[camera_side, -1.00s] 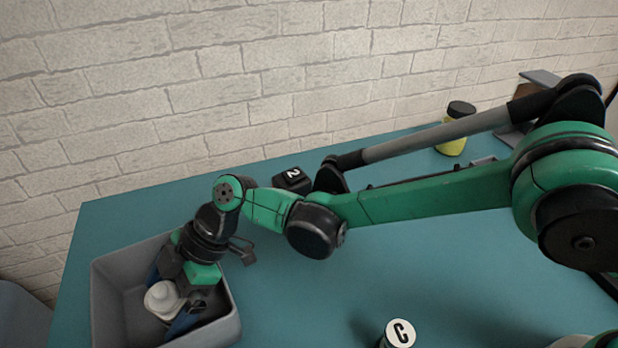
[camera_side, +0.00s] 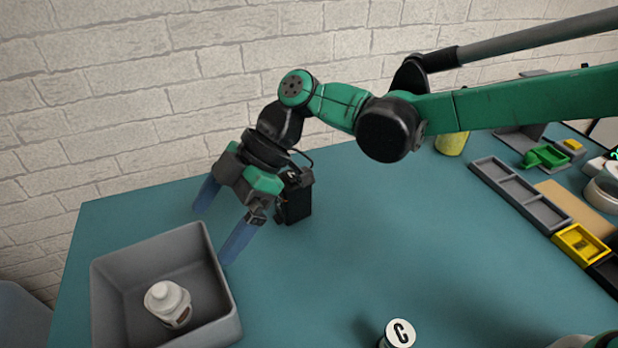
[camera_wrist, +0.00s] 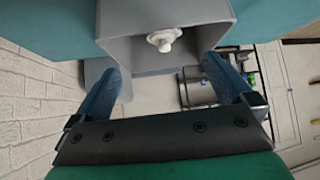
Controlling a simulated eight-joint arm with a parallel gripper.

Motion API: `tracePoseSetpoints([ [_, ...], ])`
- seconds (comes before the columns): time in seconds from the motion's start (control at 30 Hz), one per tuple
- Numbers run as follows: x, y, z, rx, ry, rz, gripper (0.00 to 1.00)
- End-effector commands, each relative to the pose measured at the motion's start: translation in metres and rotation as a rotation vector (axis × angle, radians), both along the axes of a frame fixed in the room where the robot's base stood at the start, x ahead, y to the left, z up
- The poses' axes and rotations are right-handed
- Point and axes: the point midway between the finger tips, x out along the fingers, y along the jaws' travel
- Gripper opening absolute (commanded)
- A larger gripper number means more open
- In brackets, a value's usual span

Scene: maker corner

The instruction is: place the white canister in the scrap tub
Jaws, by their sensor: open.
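The white canister (camera_side: 168,303) sits inside the grey scrap tub (camera_side: 228,297), on its floor, apart from my gripper. It shows a brownish patch low on its side. The canister (camera_wrist: 164,38) and the tub (camera_wrist: 215,62) also show in the wrist view, ahead of the fingers. My gripper (camera_side: 213,236) is open and empty, raised behind the tub at its back right, with its blue fingers spread wide. The fingers also show in the wrist view (camera_wrist: 172,88).
A black block-like object (camera_side: 297,203) stands just right of my gripper. Grey trays (camera_side: 515,190), a yellow bin (camera_side: 580,245) and a yellow jar (camera_side: 450,143) are at the right. The table's middle is clear.

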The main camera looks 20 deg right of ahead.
Motion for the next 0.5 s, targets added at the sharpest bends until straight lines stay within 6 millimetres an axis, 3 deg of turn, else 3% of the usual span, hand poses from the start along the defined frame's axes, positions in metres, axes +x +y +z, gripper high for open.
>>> tracePoseSetpoints([
  [0.17, 0.014, -0.059, 0.024, -0.096, 0.037, -0.289, 1.0],
  [0.27, 0.016, -0.111, 0.038, -0.159, 0.065, -0.548, 1.0],
  [0.5, -0.009, -0.231, 0.048, -0.222, 0.105, -1.176, 1.0],
])
